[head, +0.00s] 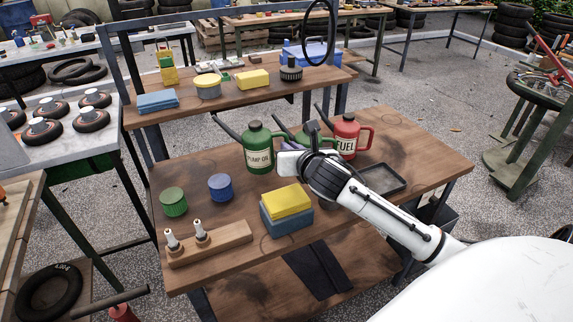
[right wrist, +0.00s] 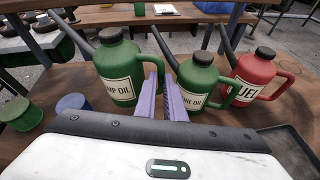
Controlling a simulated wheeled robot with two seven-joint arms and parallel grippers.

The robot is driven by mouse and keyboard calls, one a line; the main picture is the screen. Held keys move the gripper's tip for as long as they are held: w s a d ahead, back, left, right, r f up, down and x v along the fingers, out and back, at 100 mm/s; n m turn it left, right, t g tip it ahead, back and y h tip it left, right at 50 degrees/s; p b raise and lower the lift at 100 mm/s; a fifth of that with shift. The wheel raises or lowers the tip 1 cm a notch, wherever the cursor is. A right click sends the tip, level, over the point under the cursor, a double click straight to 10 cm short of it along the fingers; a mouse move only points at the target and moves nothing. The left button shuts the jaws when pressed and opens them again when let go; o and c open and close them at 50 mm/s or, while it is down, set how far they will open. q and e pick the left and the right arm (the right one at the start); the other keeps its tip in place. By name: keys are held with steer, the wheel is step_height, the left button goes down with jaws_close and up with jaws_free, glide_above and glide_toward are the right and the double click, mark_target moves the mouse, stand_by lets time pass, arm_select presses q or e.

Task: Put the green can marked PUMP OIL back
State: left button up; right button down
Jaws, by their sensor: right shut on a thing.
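The green can marked PUMP OIL (head: 258,155) is upright at the bench's middle, its spout pointing up and left. It also shows in the right wrist view (right wrist: 119,72). My right gripper (head: 284,150) reaches in from the right, and its purple fingers (right wrist: 165,98) are shut on this can's handle, which they partly hide. I cannot tell whether the can's base touches the wood. A second green can (right wrist: 193,84), its label ending in OIL, stands just right of the fingers; my gripper mostly hides it in the head view. My left gripper is not in view.
A red FUEL can (head: 346,138) stands right of the green cans, near a dark tray (head: 380,187). A green tin (head: 174,202), a blue tin (head: 221,187), yellow and blue stacked blocks (head: 287,222) and a wooden plug holder (head: 210,244) are in front. A raised shelf (head: 225,104) runs behind.

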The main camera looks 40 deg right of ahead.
steer(key=shift+f+b, duration=0.35)
steer(key=shift+f, duration=1.6)
steer(key=c, duration=1.8)
jaws_free()
steer(key=shift+f, duration=0.15)
steer(key=shift+c, duration=0.2)
steer(key=v, duration=1.2)
steer(key=shift+a+p, duration=0.1)
steer(key=shift+p, duration=0.3)
